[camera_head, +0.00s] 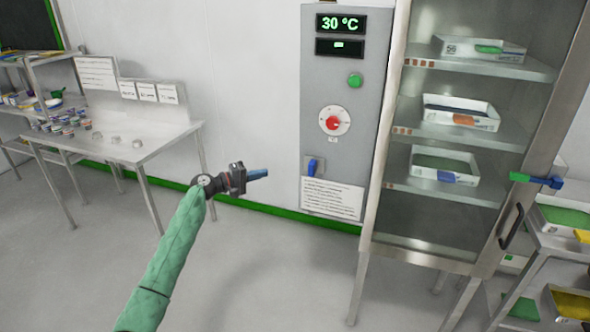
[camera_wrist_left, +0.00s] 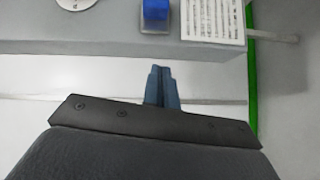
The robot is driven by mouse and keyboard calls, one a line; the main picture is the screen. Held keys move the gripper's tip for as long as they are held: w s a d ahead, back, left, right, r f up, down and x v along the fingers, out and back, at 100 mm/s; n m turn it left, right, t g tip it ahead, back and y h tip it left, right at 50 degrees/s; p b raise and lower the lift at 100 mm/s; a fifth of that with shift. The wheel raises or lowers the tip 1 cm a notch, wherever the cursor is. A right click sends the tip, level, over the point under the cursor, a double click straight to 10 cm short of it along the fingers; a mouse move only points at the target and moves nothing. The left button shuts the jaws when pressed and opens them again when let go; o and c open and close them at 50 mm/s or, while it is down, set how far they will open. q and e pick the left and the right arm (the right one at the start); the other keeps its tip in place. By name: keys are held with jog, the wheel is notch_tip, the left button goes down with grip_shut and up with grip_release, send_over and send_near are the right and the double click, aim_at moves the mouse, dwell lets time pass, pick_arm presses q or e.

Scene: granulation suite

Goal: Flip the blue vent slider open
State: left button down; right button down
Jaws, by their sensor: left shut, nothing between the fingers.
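The blue vent slider (camera_head: 312,167) sits on the lower left of the grey control panel (camera_head: 345,80), just above a printed label. In the left wrist view the blue slider (camera_wrist_left: 156,10) shows at the top edge, partly cut off. My left gripper (camera_head: 262,174) is shut and empty, its blue fingers pointing right. It appears to the left of the slider in the head view, with a gap between them. In the left wrist view the closed fingertips (camera_wrist_left: 160,72) appear below the slider, apart from it. My right gripper is not in view.
The panel carries a red dial (camera_head: 334,122), a green button (camera_head: 354,80) and a 30 °C display (camera_head: 340,23). A glass-fronted cabinet (camera_head: 470,160) with trays stands right of it; a green-and-blue part (camera_head: 537,180) juts at its edge. A steel table (camera_head: 120,145) stands left.

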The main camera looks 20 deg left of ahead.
pick_arm(q)
jog(key=shift+s+d+r+n+h, duration=0.3)
jog(key=shift+d+r+n+h, duration=0.1)
jog(key=shift+n+h, duration=0.15)
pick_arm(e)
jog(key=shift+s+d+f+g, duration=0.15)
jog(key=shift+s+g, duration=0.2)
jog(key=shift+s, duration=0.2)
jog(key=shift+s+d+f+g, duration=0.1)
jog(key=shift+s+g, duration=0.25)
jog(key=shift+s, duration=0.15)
pick_arm(q)
jog(key=shift+a, duration=0.1)
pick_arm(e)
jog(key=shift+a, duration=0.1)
